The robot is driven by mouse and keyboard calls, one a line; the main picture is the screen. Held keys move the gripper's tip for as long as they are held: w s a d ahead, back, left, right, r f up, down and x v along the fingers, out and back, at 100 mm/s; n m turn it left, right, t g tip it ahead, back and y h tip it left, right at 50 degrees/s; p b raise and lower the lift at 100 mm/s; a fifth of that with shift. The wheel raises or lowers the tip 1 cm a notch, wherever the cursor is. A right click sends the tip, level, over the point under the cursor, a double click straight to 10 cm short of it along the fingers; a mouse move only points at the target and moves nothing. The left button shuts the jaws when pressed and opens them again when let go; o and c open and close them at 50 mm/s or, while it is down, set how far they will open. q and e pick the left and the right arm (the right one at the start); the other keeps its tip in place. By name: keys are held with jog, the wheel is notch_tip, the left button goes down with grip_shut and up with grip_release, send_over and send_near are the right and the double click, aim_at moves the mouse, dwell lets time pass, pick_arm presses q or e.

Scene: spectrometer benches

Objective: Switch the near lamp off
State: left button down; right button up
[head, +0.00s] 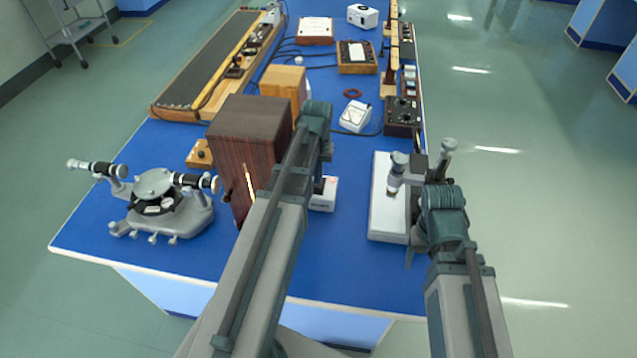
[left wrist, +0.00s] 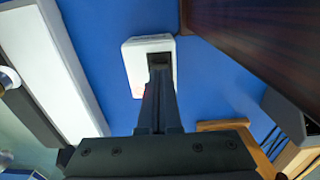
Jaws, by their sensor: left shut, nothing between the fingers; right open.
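The near lamp is a tall dark wooden housing (head: 243,150) with a bright yellow slit low on its front. A small white switch box (head: 325,193) stands on the blue bench to its right, with a red glow on it. In the left wrist view the switch box (left wrist: 135,62) has a dark patch on top, and the red glow shows beside my fingers. My left gripper (left wrist: 159,72) is shut and empty, its tips over that patch; contact is unclear. My left arm hides much of it in the head view. My right gripper (head: 411,250) is open, mostly hidden by its arm.
A grey spectrometer (head: 160,205) stands at the front left. A white flat box (head: 387,225) lies at right, near my right arm. A lighter wooden box (head: 283,88) and a small white meter (head: 355,116) stand farther back. Bare blue bench lies around the switch box.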

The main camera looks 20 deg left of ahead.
aim_at(318, 187)
pick_arm(q)
jog(key=shift+f+b, duration=0.95)
dwell(0.5)
jog(key=shift+r, duration=0.1)
notch_tip(318, 187, up, 7)
jog(key=p, duration=0.7)
dwell(0.3)
jog(key=shift+d, duration=0.1)
jog(key=s+d+m, duration=0.3)
jog(key=s+d, duration=0.4)
jog(key=d, duration=0.3)
jog(key=s+d+m+y, duration=0.1)
jog(key=s+d+m, duration=0.2)
jog(key=s+d, duration=0.4)
jog(key=d, duration=0.4)
jog(key=shift+s+d+m, duration=0.3)
